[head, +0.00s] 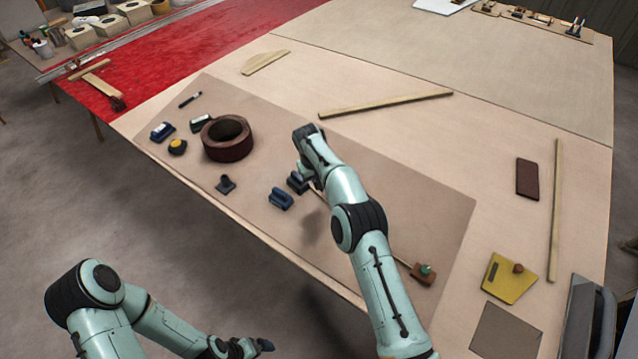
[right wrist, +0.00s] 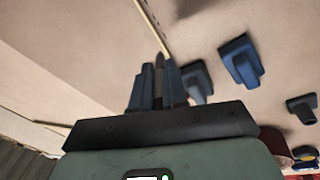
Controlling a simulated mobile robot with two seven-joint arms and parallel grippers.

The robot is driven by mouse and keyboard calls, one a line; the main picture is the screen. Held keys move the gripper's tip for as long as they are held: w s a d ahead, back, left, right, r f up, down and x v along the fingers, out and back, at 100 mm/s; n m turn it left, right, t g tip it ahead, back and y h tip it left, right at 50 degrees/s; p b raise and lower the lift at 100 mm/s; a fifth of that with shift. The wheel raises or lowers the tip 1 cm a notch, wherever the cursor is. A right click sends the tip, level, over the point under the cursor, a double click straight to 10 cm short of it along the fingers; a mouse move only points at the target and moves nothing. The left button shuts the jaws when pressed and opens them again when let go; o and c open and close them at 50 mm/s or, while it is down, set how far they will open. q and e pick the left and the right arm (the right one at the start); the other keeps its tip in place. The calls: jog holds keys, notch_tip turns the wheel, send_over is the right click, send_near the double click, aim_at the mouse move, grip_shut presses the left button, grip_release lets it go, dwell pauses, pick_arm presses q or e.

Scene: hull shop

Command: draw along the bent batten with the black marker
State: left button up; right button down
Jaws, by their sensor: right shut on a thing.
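My right gripper (right wrist: 161,85) has its blue fingers shut on a slim dark pointed thing, which looks like the black marker (right wrist: 158,68). In the head view my right wrist hides most of this gripper, above the middle of the brown sheet. A thin pale batten (right wrist: 150,24) runs up to the fingertips in the right wrist view. Its near end shows in the head view (head: 401,256), and my arm hides its middle. I cannot tell whether the marker touches the surface. My left gripper (head: 256,346) is low at the bottom, off the table; its opening is unclear.
Blue weights (head: 281,199) stand beside my right gripper, with a darker one (head: 226,185) further left. A brown ring (head: 229,150), a pen-like black thing (head: 190,99) and a brown block (head: 423,273) lie on the sheet. A straight wooden strip (head: 385,103) lies beyond.

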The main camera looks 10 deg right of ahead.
jog(key=v, duration=0.5)
jog(key=d+v, duration=0.1)
jog(key=v, duration=0.1)
jog(key=shift+w+r, duration=0.3)
jog(key=shift+w, duration=0.05)
